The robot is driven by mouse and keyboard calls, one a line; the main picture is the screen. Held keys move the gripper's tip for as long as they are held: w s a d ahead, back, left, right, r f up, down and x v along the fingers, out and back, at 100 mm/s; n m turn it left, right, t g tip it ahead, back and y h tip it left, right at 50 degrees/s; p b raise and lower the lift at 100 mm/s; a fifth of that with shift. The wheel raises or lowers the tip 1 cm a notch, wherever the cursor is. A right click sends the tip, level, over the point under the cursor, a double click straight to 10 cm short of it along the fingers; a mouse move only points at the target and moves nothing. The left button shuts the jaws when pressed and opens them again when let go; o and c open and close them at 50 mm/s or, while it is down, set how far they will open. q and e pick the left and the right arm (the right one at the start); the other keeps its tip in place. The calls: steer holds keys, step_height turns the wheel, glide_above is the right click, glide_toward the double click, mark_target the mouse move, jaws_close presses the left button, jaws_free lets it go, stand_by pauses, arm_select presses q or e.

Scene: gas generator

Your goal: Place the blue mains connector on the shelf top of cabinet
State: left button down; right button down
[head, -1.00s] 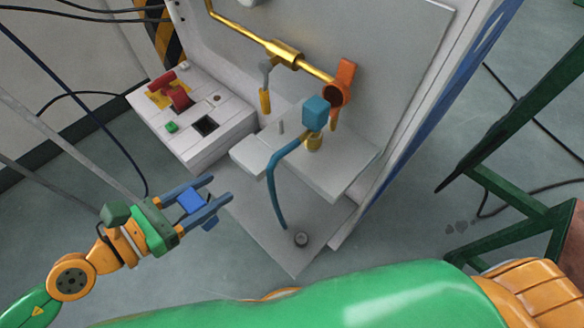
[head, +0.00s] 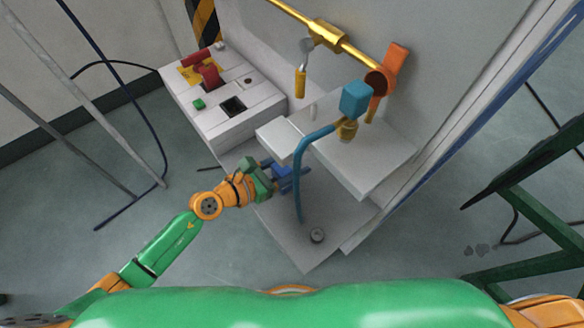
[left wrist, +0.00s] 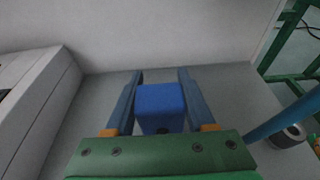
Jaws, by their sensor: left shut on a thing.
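The blue mains connector (left wrist: 160,108) sits between the two fingers of my left gripper (left wrist: 160,95) in the left wrist view. In the head view my left gripper (head: 290,178) is shut on it, at the left end of the cabinet's raised shelf (head: 375,172) and over the lower base plate (head: 275,222). My right gripper is not in view.
A blue hose (head: 298,185) curves down from a teal block (head: 356,97) past the shelf's front, just right of my gripper. A white control box (head: 225,120) with a red switch stands at left. Yellow pipe (head: 350,48) runs above. A green frame (head: 520,210) stands at right.

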arm_select(q)
steer(key=shift+r, duration=0.1)
steer(key=shift+c, duration=1.2)
jaws_free()
